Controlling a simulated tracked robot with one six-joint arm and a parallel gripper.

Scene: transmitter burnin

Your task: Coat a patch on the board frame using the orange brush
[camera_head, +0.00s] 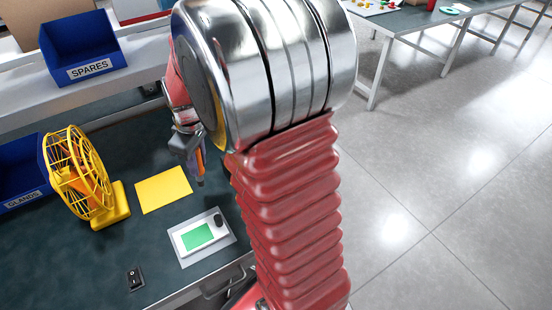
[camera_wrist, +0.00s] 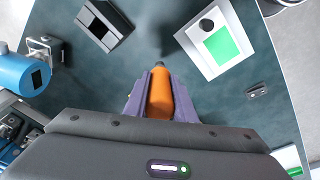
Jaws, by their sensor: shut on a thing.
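The orange brush (camera_wrist: 159,95) is held between the two purple-grey fingers of my gripper (camera_wrist: 160,88), its dark tip pointing away from the wrist. In the head view the gripper (camera_head: 196,168) hangs above the bench, with a strip of the brush (camera_head: 203,160) showing beside its fingers. What I take as the board frame (camera_head: 185,250) is a white flat piece with a green panel and a dark round part, lying on the bench. In the wrist view the frame (camera_wrist: 203,61) is to the upper right of the brush tip. The tip appears apart from it.
A yellow sheet (camera_head: 163,190) lies behind the frame. A yellow caged fan (camera_head: 120,207) and a blue GLANDS bin (camera_head: 20,165) stand left. A small black switch (camera_head: 135,277) lies front left. A blue SPARES bin (camera_head: 85,45) is on the shelf. Dark bench surface between them is clear.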

